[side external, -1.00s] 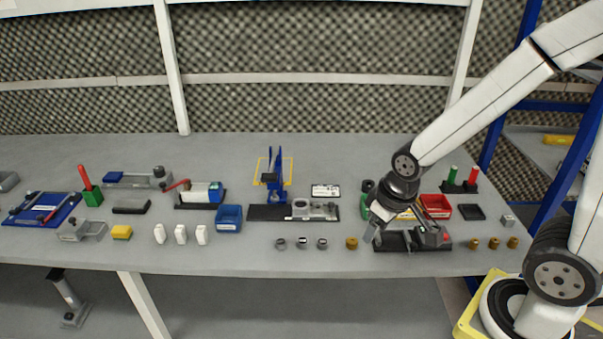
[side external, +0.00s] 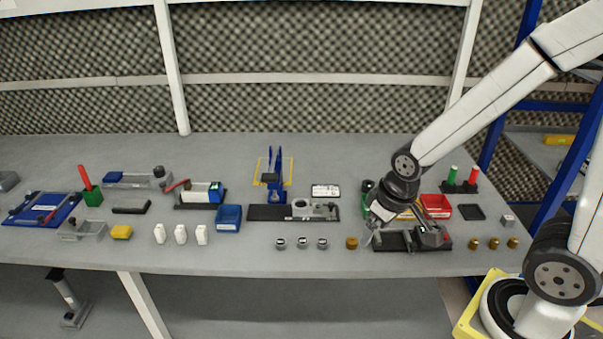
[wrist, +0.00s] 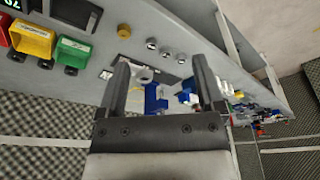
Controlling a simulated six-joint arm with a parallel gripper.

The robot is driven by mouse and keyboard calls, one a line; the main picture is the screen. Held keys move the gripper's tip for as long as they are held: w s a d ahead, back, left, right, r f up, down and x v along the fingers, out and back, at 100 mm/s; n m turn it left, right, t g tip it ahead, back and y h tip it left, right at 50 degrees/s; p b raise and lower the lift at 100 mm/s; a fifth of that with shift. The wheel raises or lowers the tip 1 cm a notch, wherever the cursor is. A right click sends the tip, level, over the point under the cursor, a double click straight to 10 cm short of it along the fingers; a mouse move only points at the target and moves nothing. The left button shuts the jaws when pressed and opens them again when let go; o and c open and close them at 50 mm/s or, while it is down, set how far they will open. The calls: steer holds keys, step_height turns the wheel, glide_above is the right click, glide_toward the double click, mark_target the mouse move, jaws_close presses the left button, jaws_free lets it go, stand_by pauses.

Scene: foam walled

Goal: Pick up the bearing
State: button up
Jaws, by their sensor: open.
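Several small round parts stand in a row near the front of the bench. Three are grey and ring-like and look like bearings: the left bearing (side external: 280,243), the middle bearing (side external: 302,243) and the right bearing (side external: 322,243). They also show in the wrist view as the near bearing (wrist: 152,43), the middle one (wrist: 167,52) and the far one (wrist: 181,58). My gripper (side external: 374,238) is to the right of this row, above the bench beside the black fixture. In the wrist view my gripper (wrist: 160,66) is open, with nothing held between its fingers.
A brass round part (side external: 352,243) stands between the bearings and my gripper. A black fixture (side external: 412,240) lies below my wrist, with a red bin (side external: 436,206) behind. A grey-and-black fixture (side external: 265,212) and a blue bin (side external: 228,218) stand left. Bench space in front of the bearings is clear.

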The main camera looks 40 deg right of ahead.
stand_by(0.3)
steer(key=n+g, duration=0.2)
steer(key=n, duration=1.3)
glide_toward(322, 242)
steer(key=shift+s+a+f, duration=0.1)
steer(key=shift+s+f, duration=0.05)
steer(key=shift+s, duration=0.1)
steer(key=shift+w+f+n+g, duration=0.35)
steer(key=shift+f+n, duration=0.2)
steer(key=shift+n, duration=0.25)
steer(key=shift+f, duration=1.3)
steer(key=shift+f, duration=0.1)
steer(key=shift+w+f, duration=0.1)
steer(key=shift+f, duration=2.35)
